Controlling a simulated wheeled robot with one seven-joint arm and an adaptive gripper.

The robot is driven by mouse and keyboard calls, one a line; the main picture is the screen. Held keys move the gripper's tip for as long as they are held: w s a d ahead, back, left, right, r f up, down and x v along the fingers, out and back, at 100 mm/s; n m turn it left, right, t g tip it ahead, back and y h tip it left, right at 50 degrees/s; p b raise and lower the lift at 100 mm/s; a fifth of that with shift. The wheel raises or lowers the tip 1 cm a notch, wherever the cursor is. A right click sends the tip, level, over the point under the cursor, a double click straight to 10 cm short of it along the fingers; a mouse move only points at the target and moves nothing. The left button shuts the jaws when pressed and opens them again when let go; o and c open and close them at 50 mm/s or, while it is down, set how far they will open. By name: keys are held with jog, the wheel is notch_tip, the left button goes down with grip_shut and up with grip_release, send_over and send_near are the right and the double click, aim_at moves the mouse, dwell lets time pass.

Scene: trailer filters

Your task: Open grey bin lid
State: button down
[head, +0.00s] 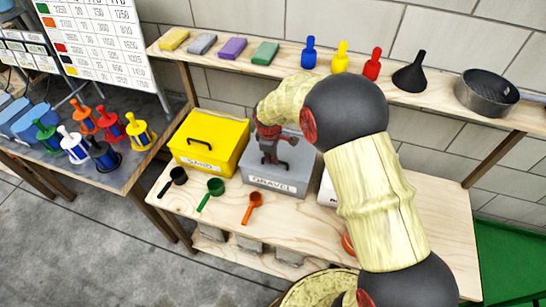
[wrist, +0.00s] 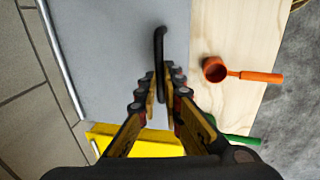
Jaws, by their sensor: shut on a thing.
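The grey bin (head: 268,190), labelled GRAVEL, stands on the wooden table between the yellow bin and a white one. Its grey lid (wrist: 100,60) fills much of the wrist view and looks down on the bin. My gripper (head: 271,150) reaches down over the lid from above. In the wrist view my gripper's fingers (wrist: 161,88) are shut on the black lid handle (wrist: 159,45), which runs between the fingertips.
The yellow bin (head: 195,158) is close on the left. A mostly hidden white bin (head: 326,192) is on the right. Black (head: 178,176), green (head: 215,187) and orange (head: 255,199) scoops lie in front. A shelf (head: 435,99) with bricks, bottles and a funnel runs behind.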

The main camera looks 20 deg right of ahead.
jog(key=shift+w+d+r+p, duration=0.1)
jog(key=shift+w+r+p, duration=0.05)
jog(key=shift+r+p, duration=0.45)
jog(key=w+d+r+g+p, duration=0.1)
jog(key=w+d+r+p, duration=0.2)
jog(key=r+p, duration=0.3)
jog(key=shift+w+r+y, duration=0.4)
jog(key=shift+w+r, duration=0.3)
jog(key=shift+r, duration=0.55)
jog(key=shift+d+f, duration=0.1)
jog(key=shift+d, duration=0.05)
jog(key=c, duration=2.4)
grip_release()
jog(key=shift+o, duration=0.5)
jog(key=shift+w+d+f, duration=0.1)
jog(key=shift+w+f, duration=0.05)
jog(key=o, duration=0.4)
jog(key=shift+w+p, duration=0.1)
jog(key=shift+p, duration=0.2)
